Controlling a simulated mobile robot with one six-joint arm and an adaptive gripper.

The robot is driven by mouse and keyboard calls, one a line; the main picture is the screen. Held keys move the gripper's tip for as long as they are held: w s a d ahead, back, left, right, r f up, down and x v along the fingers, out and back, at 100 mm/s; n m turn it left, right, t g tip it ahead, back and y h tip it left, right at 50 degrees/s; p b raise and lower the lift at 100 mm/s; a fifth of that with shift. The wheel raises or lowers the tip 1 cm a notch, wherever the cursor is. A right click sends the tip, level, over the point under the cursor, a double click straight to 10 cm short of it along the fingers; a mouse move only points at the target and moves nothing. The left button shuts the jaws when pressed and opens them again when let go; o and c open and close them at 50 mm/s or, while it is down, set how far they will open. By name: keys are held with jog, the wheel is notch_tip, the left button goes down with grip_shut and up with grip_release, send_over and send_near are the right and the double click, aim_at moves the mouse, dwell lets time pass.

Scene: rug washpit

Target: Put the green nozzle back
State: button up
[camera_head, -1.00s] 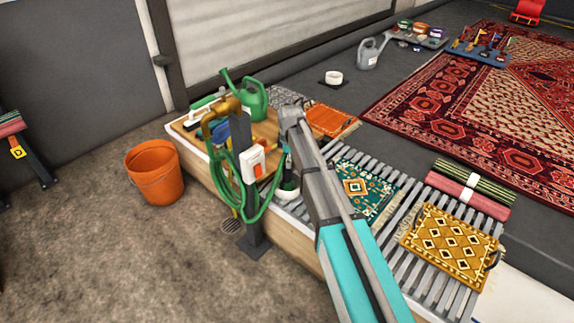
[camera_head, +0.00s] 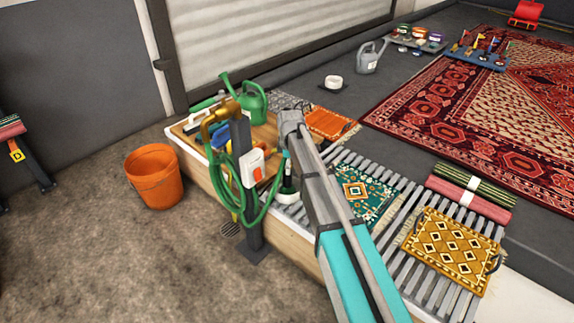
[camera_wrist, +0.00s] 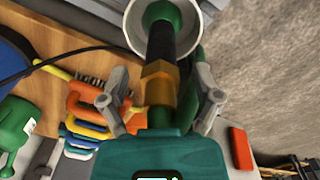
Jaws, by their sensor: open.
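The green nozzle (camera_wrist: 174,42) has a black grip and a brass hex collar. Its green tip points into a white round cup (camera_wrist: 132,28) at the top of the wrist view. In the head view the nozzle (camera_head: 287,178) stands upright at the white cup (camera_head: 287,197), partly hidden by my arm. My gripper (camera_wrist: 162,78) is open, with one finger on each side of the collar and a gap visible on both sides. In the head view my fingers are mostly hidden. Whether the tip rests on the cup's bottom cannot be told.
A post with a brass tap (camera_head: 218,112), coiled green hose (camera_head: 222,175) and switch box (camera_head: 252,168) stands just left. A green watering can (camera_head: 250,104) and brushes lie on the wooden board. A slatted rack (camera_head: 402,215) carries small rugs. An orange bucket (camera_head: 155,180) stands on the floor.

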jog(key=shift+r, duration=0.2)
notch_tip(320, 180, up, 12)
jog(key=p, duration=1.2)
jog(key=shift+s, duration=0.15)
jog(key=shift+f, duration=0.1)
dwell(0.6)
jog(key=s+d+m, duration=1.7)
jog(key=s+d, duration=0.4)
jog(key=s, duration=0.4)
jog(key=shift+s+d, duration=0.25)
jog(key=shift+s, duration=0.05)
